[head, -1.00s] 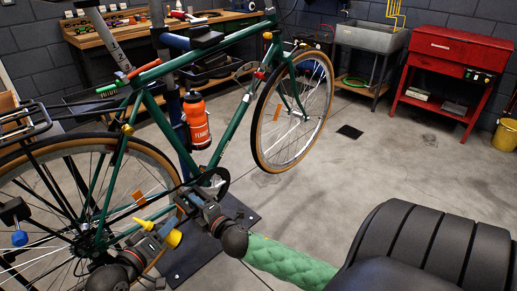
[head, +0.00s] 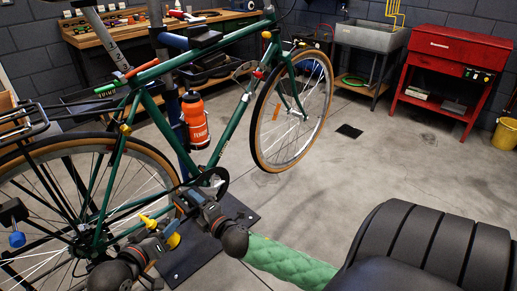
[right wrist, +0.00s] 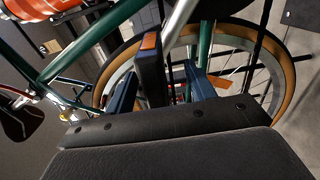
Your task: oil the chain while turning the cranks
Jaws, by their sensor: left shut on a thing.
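The green bike stands across the left of the head view, with its chainring and crank (head: 214,181) low in the middle. My left gripper (head: 160,236) is shut on a small yellow oil bottle (head: 173,240), its nozzle pointing up and left near the lower chain run by the rear wheel. I cannot tell whether the nozzle touches the chain. My right gripper (head: 190,196) is at the near-side pedal. In the right wrist view the dark pedal with an orange reflector (right wrist: 150,68) stands between the two fingers (right wrist: 160,92), with a gap showing on its right.
The rear wheel (head: 95,180) is close to my left gripper. An orange bottle (head: 195,122) sits on the frame. A workbench (head: 150,32), a sink (head: 370,36) and a red cabinet (head: 450,55) stand at the back.

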